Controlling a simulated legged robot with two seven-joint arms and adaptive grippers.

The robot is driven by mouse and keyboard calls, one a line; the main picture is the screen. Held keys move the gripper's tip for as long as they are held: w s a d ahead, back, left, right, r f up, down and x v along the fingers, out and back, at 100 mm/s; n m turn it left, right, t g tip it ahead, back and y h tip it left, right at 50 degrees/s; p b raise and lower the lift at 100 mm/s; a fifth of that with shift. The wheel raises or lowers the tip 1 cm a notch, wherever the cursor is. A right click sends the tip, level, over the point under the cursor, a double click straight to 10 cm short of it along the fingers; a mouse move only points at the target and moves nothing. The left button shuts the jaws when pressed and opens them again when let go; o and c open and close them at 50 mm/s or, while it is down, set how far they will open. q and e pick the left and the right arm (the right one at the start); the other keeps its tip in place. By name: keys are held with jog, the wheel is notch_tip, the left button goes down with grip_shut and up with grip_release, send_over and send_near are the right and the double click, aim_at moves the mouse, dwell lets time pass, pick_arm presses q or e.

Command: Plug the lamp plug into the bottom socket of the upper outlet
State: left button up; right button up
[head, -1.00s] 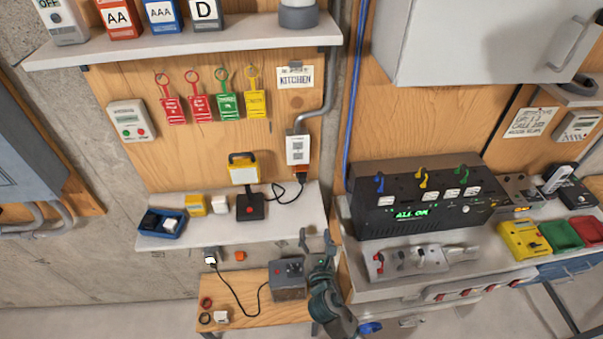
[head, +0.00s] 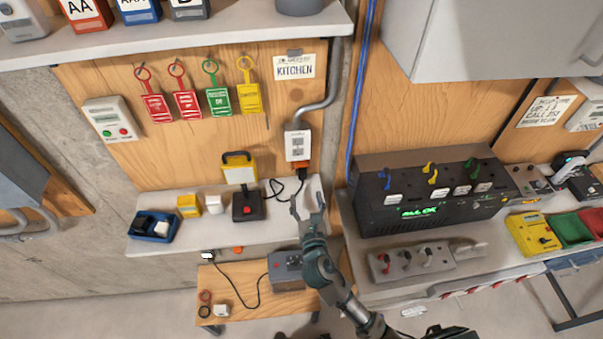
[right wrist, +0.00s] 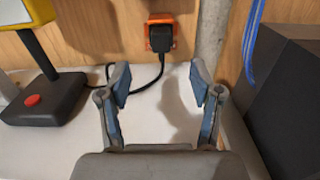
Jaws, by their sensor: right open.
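The upper outlet (head: 298,145) is a white box with two sockets, one above the other, on the wooden panel. Below it the black lamp plug (right wrist: 158,38) sits at an orange fitting (right wrist: 162,20), which also shows in the head view (head: 299,170). The plug's cord runs left to the yellow lamp (head: 239,168) on its black base (head: 246,206) with a red button. My right gripper (head: 307,198) is open and empty over the shelf, in front of and below the plug. In the right wrist view its fingers (right wrist: 158,82) are spread, with the plug beyond them. My left gripper is out of view.
The white shelf (head: 265,230) also holds a blue tray (head: 154,227). A blue cable (head: 362,90) and a conduit run beside the outlet. A black console (head: 425,195) stands close on the right. A grey box (head: 287,269) lies on the stool below.

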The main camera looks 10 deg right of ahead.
aim_at(303, 178)
jog(key=w+b, duration=0.1)
jog(key=w, duration=0.1)
jog(key=w+b, duration=0.1)
jog(key=w, duration=0.1)
jog(key=shift+w+d+f, duration=0.15)
jog(key=shift+w+d, duration=0.05)
jog(key=shift+w, duration=0.15)
jog(key=shift+w+d+r+p, duration=0.1)
jog(key=shift+w+p, duration=0.3)
jog(key=shift+w, duration=0.2)
jog(key=shift+w+d+r+p, duration=0.1)
jog(key=shift+w+p, duration=0.25)
jog(key=shift+w, duration=0.2)
jog(key=shift+w+f, duration=0.1)
jog(key=shift+w, duration=0.65)
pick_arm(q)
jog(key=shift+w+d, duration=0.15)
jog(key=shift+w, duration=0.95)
pick_arm(e)
jog(key=shift+w, duration=0.1)
pick_arm(q)
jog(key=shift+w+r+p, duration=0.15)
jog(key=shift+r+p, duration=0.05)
jog(key=shift+p, duration=0.25)
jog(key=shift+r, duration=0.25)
jog(key=shift+p, duration=0.3)
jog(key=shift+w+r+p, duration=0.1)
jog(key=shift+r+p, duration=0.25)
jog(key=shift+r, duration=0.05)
